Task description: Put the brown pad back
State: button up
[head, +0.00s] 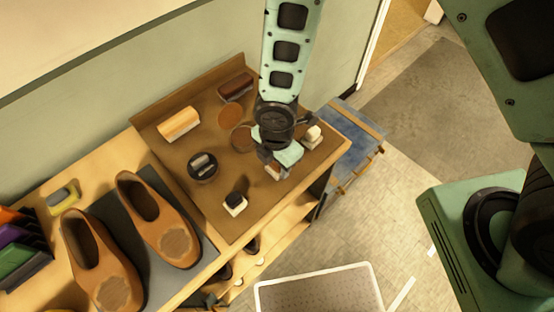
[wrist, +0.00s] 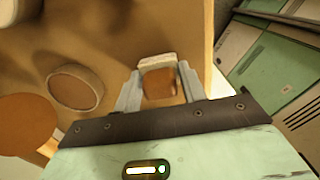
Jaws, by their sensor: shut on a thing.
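The brown pad (wrist: 158,84), a small block with a brown face and a whitish part, is between the two fingers of my gripper (wrist: 158,88) in the wrist view. My gripper is shut on it. In the head view my gripper (head: 273,168) is over the right front part of the brown wooden board (head: 222,228), and the pad shows only partly below it. I cannot tell whether the pad touches the board. A dark-topped white pad (head: 235,203) stands near the front edge. A pale pad (head: 312,135) stands close right of my gripper.
An open round tin (head: 203,167), a pale brush (head: 178,124), a dark red brush (head: 236,87) and a brown disc (head: 230,117) lie on the board. A round tin (wrist: 75,87) is left of my fingers. Brown shoes (head: 157,220) stand left. A blue-topped stool (head: 345,140) is right.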

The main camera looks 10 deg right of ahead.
jog(key=shift+f, duration=0.1)
jog(key=o, duration=0.9)
notch_tip(320, 180, up, 12)
jog(key=s+d+r+m, duration=0.2)
jog(key=s+r+m, duration=0.1)
jog(key=r+m, duration=0.1)
jog(key=s+d+r+m, duration=0.3)
jog(key=s+r+m, duration=0.1)
jog(key=m, duration=0.3)
jog(key=s+d+r+m, duration=0.3)
jog(key=s+r+m, duration=0.1)
jog(key=r+m, duration=0.1)
jog(key=shift+s+r+m+y+b, duration=0.25)
jog(key=shift+m+y+b, duration=0.1)
jog(key=shift+m, duration=0.25)
